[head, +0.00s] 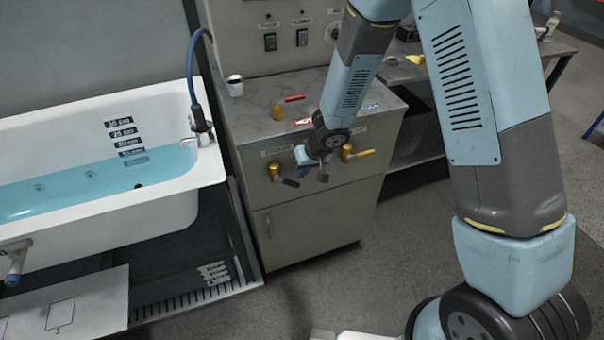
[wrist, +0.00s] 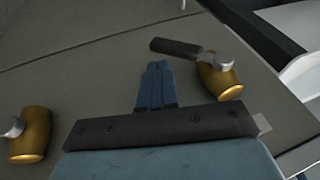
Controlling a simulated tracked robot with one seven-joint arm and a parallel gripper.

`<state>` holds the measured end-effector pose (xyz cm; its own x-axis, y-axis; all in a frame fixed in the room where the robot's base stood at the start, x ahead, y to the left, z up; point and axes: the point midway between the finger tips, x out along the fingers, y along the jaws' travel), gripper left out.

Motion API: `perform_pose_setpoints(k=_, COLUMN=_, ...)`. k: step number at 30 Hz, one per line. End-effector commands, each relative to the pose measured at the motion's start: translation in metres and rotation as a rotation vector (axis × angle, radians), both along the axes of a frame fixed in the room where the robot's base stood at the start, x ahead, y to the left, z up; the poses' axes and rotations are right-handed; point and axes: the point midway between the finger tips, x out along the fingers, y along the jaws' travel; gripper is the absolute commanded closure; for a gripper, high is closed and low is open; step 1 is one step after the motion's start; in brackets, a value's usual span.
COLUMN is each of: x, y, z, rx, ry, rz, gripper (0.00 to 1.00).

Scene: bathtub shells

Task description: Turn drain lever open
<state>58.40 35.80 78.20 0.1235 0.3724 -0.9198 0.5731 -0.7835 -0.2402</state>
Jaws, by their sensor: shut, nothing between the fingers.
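A brass valve (head: 274,170) with a black lever (head: 289,182) sits on the left of the grey cabinet's front. A second brass valve (head: 347,152) with a yellow lever (head: 363,154) sits on the right. Labels by them are too small to read, so I cannot tell which is the drain lever. My gripper (head: 304,156) is in front of the cabinet, between the two valves. In the wrist view its blue fingers (wrist: 157,80) are together and empty, just beside the black lever (wrist: 175,47). The black lever's brass valve (wrist: 220,82) is to the right. Contact is not clear.
The white bathtub (head: 207,168) with blue water stands left of the cabinet (head: 318,212). A red lever (head: 294,98) and a white cup (head: 235,86) are on the cabinet top. Another brass valve (wrist: 30,135) is at the wrist view's lower left. Floor in front is clear.

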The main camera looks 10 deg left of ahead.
Motion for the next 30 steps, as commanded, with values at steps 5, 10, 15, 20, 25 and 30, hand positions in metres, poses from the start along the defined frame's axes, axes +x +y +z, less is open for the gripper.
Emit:
perform_pose_setpoints(k=5, x=-0.003, y=0.005, z=-0.006, rx=0.0, ry=0.0, rz=0.001, gripper=1.0)
perform_pose_setpoints(k=10, x=-0.004, y=0.006, z=-0.008, rx=0.0, ry=-0.001, rz=-0.001, gripper=1.0)
perform_pose_setpoints(k=15, x=-0.004, y=0.006, z=-0.008, rx=0.0, ry=-0.002, rz=-0.001, gripper=1.0)
perform_pose_setpoints(k=20, x=-0.004, y=-0.002, z=-0.008, rx=0.0, ry=0.0, rz=-0.003, gripper=1.0)
perform_pose_setpoints(k=25, x=-0.004, y=0.006, z=-0.009, rx=0.01, ry=0.005, rz=0.001, gripper=1.0)
perform_pose_setpoints(k=30, x=-0.01, y=0.016, z=-0.012, rx=0.047, ry=0.029, rz=0.017, gripper=1.0)
